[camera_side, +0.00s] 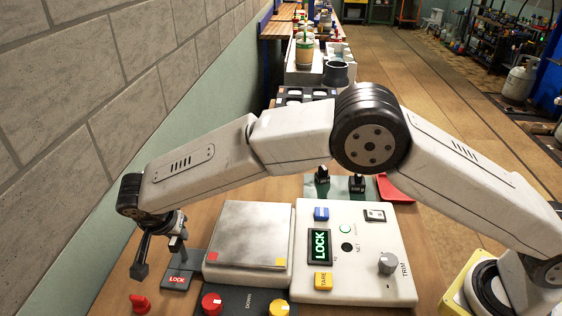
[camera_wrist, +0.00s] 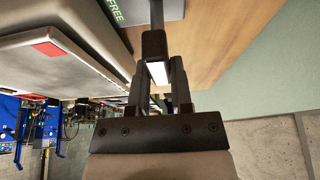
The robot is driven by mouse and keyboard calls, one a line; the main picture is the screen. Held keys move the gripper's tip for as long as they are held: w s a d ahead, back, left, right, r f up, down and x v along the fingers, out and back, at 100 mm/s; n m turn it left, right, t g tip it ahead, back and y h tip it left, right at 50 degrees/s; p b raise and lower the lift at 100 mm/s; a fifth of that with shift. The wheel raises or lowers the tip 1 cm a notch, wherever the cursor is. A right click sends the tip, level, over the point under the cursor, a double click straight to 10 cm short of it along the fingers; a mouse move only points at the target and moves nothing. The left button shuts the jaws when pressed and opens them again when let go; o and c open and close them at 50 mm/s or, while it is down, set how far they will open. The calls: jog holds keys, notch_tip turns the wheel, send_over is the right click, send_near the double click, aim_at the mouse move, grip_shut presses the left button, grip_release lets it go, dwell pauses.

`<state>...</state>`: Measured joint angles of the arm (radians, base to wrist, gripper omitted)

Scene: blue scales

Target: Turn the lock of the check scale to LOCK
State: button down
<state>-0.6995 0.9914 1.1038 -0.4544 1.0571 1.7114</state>
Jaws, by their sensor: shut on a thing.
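The check scale has a flat metal pan (camera_side: 250,228) and a white console (camera_side: 345,270) to its right. The console's display (camera_side: 320,246) shows LOCK in green letters. The lock's dark grey plate (camera_side: 198,262) lies left of the pan, with a red LOCK label (camera_side: 178,281) at its near end. A green FREE label (camera_wrist: 115,10) shows in the wrist view. My gripper (camera_side: 178,240) is low over the plate. In the wrist view my gripper (camera_wrist: 160,82) is shut on the lock's dark handle (camera_wrist: 155,45), which has a pale strip. The handle's lower end is hard to make out.
A red knob (camera_side: 140,304) stands near left, and red (camera_side: 211,304) and yellow (camera_side: 279,308) buttons sit on a dark panel at the front. The console has a TARE button (camera_side: 323,281) and a TRIM knob (camera_side: 387,263). A brick wall (camera_side: 110,80) runs close on the left.

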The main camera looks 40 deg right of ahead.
dwell(0.4)
jog(key=c, duration=0.5)
grip_release()
jog(key=shift+v, duration=3.9)
